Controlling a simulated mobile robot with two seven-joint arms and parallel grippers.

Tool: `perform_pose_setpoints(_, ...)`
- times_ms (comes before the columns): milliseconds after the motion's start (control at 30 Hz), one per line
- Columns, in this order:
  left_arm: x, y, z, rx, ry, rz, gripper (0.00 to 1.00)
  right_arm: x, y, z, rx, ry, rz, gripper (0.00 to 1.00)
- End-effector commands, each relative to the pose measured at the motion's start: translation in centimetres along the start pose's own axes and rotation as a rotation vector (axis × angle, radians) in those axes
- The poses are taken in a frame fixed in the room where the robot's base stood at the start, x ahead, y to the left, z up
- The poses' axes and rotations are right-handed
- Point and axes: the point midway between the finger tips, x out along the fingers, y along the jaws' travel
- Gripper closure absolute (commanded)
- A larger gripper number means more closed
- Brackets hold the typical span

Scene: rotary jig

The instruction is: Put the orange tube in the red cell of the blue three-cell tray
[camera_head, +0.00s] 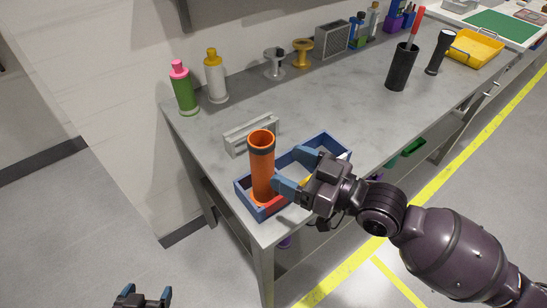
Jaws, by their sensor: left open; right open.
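The orange tube (262,172), with a dark band near its top, stands about upright in the left end cell of the blue three-cell tray (255,212). Red shows beside its foot, so this looks like the red cell; whether the foot touches the floor cannot be told. My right gripper (288,170) is open just right of the tube, over the tray, with one finger close to the tube's side. Yellow shows in the middle cell, partly hidden by this gripper. My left gripper (143,298) is open and empty, low at the bottom left, away from the bench.
A grey slotted block (250,133) stands just behind the tray on the grey bench (310,100). Green (184,90) and white (215,78) bottles, two spools (274,64) and a black cup (402,68) stand farther back. The bench between is clear.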

Motion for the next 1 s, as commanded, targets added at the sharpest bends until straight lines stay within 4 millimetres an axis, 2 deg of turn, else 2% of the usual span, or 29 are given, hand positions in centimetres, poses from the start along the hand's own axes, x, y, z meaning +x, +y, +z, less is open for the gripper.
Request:
perform_pose_setpoints(100,0.0,0.0,0.2,-0.001,-0.003,0.0,0.2,-1.9,0.0,0.1,0.0,-0.003,0.0,0.28)
perform_pose_setpoints(333,0.0,0.0,0.2,-0.001,-0.004,0.0,0.2,-4.5,0.0,0.1,-0.001,-0.002,0.001,0.28)
perform_pose_setpoints(500,0.0,0.0,0.2,-0.001,-0.004,0.0,0.2,-5.3,0.0,0.0,0.0,-0.001,0.0,0.28)
perform_pose_setpoints(767,0.1,0.1,-0.1,0.0,0.002,0.001,0.2,-5.5,0.0,0.1,0.001,0.0,0.004,0.28)
perform_pose_setpoints(867,0.1,0.1,-0.2,0.0,0.003,0.001,0.2,-5.6,0.3,0.9,0.009,-0.004,0.035,0.28)
perform_pose_setpoints(1000,0.2,0.1,-0.3,0.0,0.005,0.001,0.2,-6.5,1.3,3.8,0.029,-0.032,0.158,0.28)
